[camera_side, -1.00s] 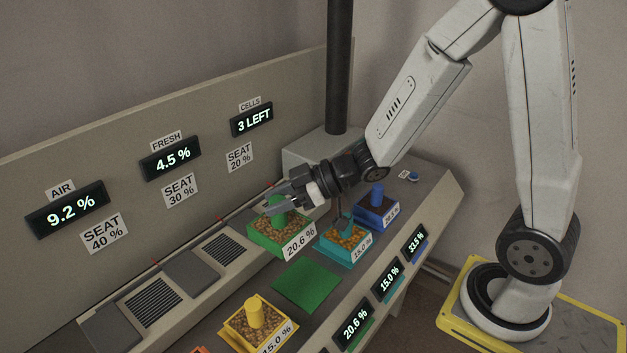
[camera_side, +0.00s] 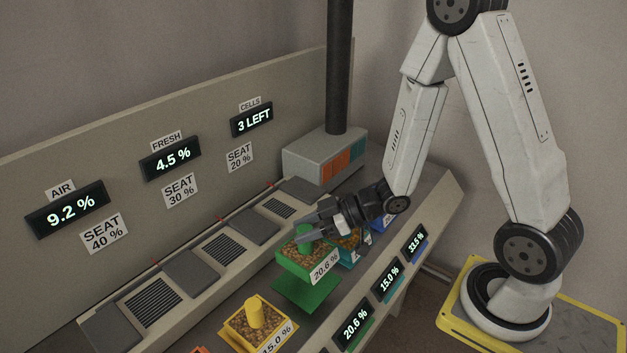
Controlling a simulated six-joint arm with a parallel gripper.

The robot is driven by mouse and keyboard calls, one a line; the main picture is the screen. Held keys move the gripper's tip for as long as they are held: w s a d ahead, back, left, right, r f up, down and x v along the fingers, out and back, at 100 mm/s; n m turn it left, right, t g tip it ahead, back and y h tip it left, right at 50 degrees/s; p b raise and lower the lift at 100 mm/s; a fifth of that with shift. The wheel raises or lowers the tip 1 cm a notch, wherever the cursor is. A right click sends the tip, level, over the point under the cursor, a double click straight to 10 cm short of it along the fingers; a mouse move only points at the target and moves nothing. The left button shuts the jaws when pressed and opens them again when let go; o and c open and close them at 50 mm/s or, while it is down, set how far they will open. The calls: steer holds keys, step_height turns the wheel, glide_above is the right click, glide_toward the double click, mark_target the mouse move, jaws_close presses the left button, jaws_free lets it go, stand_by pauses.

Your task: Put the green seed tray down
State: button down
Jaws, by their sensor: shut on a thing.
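The green seed tray (camera_side: 306,269) holds brown seeds, has a green post (camera_side: 304,248) in its middle and a label reading 20.6 % on its front. My gripper (camera_side: 304,239) is shut on the green post. The tray hangs level a little above the green mat (camera_side: 305,297), which shows below its front edge. Part of the mat is hidden under the tray. The teal tray (camera_side: 349,254) and the blue tray (camera_side: 384,222) behind are partly covered by my gripper and arm.
A yellow tray (camera_side: 255,325) labelled 15.0 % stands to the front left. A row of dark plates and slotted vents (camera_side: 223,249) runs along the back. Displays (camera_side: 354,325) line the sloped front edge. A grey box (camera_side: 322,158) stands at the back right.

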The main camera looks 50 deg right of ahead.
mark_target(307, 254)
steer(key=shift+f, duration=1.55)
steer(key=shift+f, duration=0.15)
steer(key=shift+f, duration=1.85)
steer(key=shift+f, duration=0.2)
steer(key=shift+c, duration=1.4)
jaws_free()
steer(key=shift+r, duration=0.15)
steer(key=shift+s, duration=0.1)
steer(key=shift+v, duration=3.65)
